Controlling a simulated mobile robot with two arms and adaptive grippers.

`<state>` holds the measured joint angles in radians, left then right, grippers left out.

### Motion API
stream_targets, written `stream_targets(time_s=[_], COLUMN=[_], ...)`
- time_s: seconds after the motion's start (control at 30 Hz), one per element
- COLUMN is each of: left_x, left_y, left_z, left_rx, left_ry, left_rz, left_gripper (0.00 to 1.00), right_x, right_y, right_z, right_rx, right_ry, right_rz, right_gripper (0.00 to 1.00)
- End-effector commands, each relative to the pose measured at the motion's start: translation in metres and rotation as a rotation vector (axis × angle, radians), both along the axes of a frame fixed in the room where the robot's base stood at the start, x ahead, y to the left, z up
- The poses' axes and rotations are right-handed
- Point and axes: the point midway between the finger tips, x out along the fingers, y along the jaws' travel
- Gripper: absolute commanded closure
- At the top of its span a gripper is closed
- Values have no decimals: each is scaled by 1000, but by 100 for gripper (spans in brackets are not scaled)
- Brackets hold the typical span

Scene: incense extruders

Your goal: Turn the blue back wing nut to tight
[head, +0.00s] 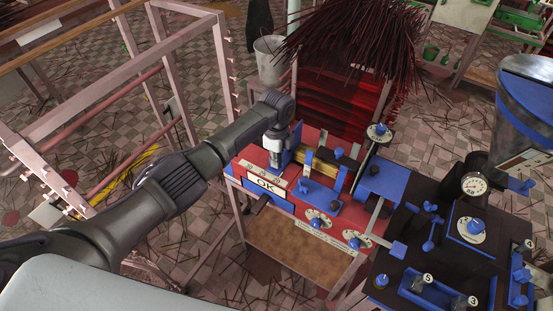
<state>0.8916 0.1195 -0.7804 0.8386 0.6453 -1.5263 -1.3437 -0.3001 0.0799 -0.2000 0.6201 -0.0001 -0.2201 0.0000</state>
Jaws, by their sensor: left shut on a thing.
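My left arm reaches in from the left to the red and blue machine (262,158). My left gripper (278,158) points down at the back left of the machine, beside the brass-coloured bar (318,165). It is shut on a small blue part (296,136), which looks like the blue back wing nut. The fingers hide most of it, so its angle cannot be told. More blue knobs stand nearby, one on a round white dial (379,132) at the back right and others on dials (318,221) along the front. My right gripper is not in view.
An "OK" plate (265,184) sits on the machine's front left. To the right is a dark bench (400,265) with a gauge (473,184) and blue levers. A bundle of dark red sticks (355,40) stands behind. A pinkish metal frame (220,55) stands at left.

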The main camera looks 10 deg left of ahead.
Motion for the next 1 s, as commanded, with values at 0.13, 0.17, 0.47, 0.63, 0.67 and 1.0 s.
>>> stream_targets(time_s=[0.13,0.17,0.47,0.63,0.67,1.0], left_x=[2,2,2,2,2,1], left_y=[-1,-1,-1,-1,-1,0], left_z=[2,2,2,3,3,1], left_rx=[-3,-3,-2,-2,-2,0], left_ry=[-4,-4,-6,-6,-6,-2], left_rz=[-37,-42,-57,-56,-56,-56], left_gripper=[100,100,100,100,100,68], right_x=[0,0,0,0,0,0], right_y=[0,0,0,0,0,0], right_z=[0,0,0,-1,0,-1], right_rx=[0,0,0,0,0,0], right_ry=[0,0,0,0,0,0], right_rz=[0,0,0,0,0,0], right_gripper=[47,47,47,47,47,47])
